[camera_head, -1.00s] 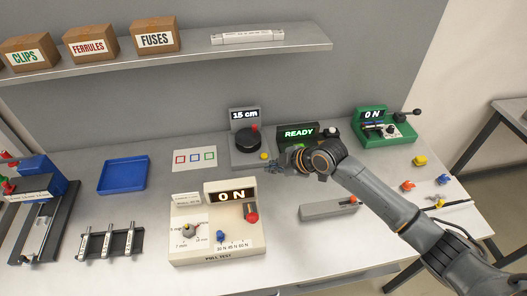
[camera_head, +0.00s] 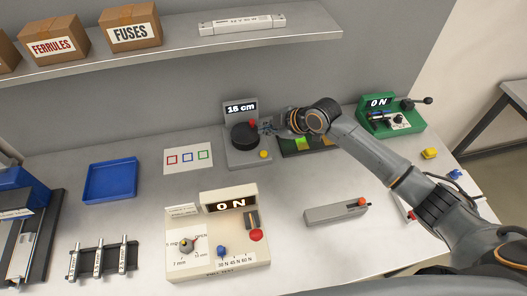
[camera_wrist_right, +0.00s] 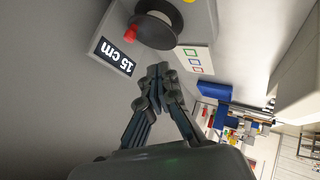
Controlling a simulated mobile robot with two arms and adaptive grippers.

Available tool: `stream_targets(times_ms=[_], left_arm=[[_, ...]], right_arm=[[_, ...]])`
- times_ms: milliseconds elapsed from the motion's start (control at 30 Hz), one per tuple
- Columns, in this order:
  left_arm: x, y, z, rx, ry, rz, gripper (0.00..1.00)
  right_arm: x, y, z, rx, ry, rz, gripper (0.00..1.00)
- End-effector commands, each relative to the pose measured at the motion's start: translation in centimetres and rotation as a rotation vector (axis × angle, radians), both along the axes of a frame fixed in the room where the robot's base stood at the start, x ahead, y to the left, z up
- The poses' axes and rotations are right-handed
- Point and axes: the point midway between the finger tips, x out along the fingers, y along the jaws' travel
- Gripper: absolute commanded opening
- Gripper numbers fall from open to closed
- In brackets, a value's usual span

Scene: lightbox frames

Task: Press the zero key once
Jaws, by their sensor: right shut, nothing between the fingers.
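The grey length counter (camera_head: 240,157) shows "15 cm" on its display and carries a black wheel (camera_head: 244,136) with a red knob (camera_head: 252,124). A yellow button (camera_head: 264,154) sits at its front right; no label on it is readable, so I cannot tell whether it is the zero key. My right gripper (camera_head: 267,128) is shut and empty, close to the right of the red knob. In the right wrist view, its fingertips (camera_wrist_right: 157,71) lie below the display and wheel; contact cannot be told. The left gripper is out of view.
My right arm partly covers a dark device (camera_head: 295,151) right of the counter. A green device (camera_head: 388,121) stands further right. The beige pull tester (camera_head: 219,267) reads "0 N" in front. A blue tray (camera_head: 110,179) lies left. A shelf (camera_head: 180,47) hangs above.

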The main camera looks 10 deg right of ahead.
Motion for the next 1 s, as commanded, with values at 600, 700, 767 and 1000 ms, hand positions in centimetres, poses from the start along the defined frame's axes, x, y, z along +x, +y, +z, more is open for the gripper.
stream_targets(times_ms=[600,700,767,1000], left_arm=[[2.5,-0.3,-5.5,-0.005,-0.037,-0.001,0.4],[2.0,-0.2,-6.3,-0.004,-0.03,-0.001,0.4],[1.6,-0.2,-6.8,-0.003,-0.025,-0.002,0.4],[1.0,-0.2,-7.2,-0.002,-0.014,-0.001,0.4]], right_arm=[[0.0,0.0,-6.5,0.001,0.0,-0.001,0.0],[0.0,0.0,-7.7,0.0,0.001,-0.001,0.0],[0.0,0.0,-8.2,0.0,0.001,-0.001,0.0],[0.1,0.0,-8.8,0.0,0.0,0.0,0.0]])
